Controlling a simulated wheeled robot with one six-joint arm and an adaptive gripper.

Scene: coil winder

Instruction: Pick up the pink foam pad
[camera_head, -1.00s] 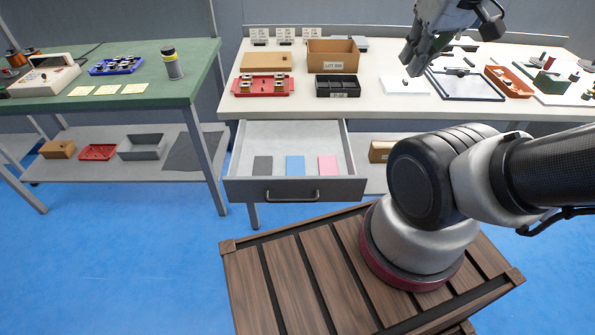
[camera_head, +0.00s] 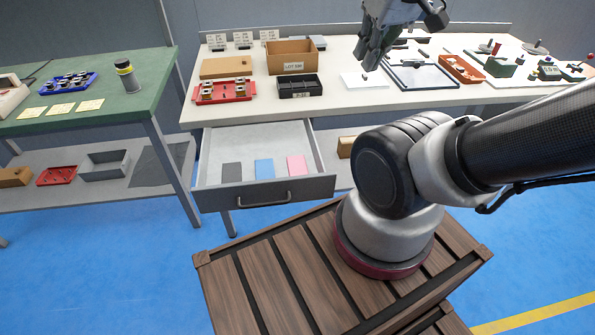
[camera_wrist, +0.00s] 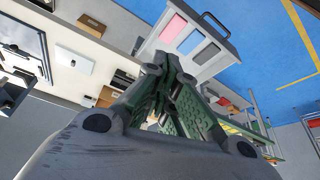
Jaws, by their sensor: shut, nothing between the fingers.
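The pink foam pad (camera_head: 297,166) lies flat in the open drawer (camera_head: 266,194), to the right of a blue pad (camera_head: 264,169) and a grey pad (camera_head: 231,173). The pink pad also shows in the wrist view (camera_wrist: 173,28), beyond the fingertips, at the end of the pad row. My gripper (camera_head: 371,66) is above the white worktop, up and to the right of the drawer, well apart from the pads. In the wrist view my gripper (camera_wrist: 168,68) is shut and empty, its fingers pointing toward the drawer.
The drawer hangs open under the white table (camera_head: 350,101). On the table stand a black bin (camera_head: 298,87), a cardboard box (camera_head: 291,57) and a red tray (camera_head: 224,92). A green table (camera_head: 110,100) is at left.

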